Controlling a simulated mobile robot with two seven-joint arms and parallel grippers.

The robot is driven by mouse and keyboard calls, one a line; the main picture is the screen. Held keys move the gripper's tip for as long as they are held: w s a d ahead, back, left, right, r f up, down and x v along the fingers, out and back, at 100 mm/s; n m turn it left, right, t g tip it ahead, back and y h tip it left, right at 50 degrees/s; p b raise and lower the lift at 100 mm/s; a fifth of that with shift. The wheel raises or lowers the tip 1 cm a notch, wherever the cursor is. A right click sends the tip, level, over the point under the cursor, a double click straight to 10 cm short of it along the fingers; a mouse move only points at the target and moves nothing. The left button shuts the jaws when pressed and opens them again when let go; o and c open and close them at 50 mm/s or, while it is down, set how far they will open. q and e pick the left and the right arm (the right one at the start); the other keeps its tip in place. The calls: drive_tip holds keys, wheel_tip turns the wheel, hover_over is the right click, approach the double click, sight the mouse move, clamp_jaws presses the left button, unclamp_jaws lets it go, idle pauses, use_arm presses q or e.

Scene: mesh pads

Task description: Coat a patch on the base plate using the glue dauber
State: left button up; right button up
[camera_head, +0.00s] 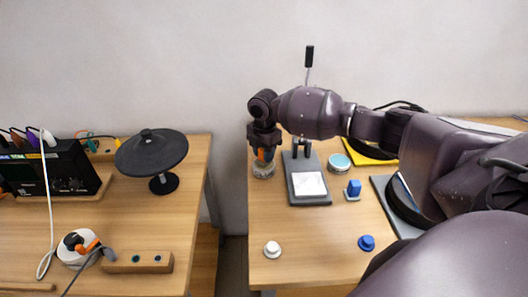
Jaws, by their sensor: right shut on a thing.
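My right gripper (263,147) is shut on an orange-handled tool, which looks like the glue dauber (261,155). It points down at a small glass jar (264,171), with its lower end at or in the jar mouth; I cannot tell how deep. Right of the jar lies the grey base plate (309,200), with a white square (308,184) on it and a dark upright and lever (309,58) at its back. I cannot tell whether the square carries any glue. My left gripper is not in view.
Nearby are a blue-lidded round tin (339,162), a blue block (353,189), a white knob (272,250) and a blue knob (366,243). A gap separates the left table (130,210), which holds a black disc stand (151,152).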

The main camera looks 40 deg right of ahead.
drive_tip(key=shift+f, duration=0.2)
drive_tip(key=shift+f, duration=0.2)
idle(0.5)
idle(0.8)
drive_tip(key=shift+f, duration=0.15)
idle(0.7)
drive_tip(key=shift+r+p, duration=0.5)
drive_tip(key=shift+r, duration=0.15)
drive_tip(key=shift+r+p, duration=0.85)
drive_tip(key=shift+r, duration=0.35)
drive_tip(key=shift+r+p, duration=1.7)
drive_tip(key=shift+r, duration=0.1)
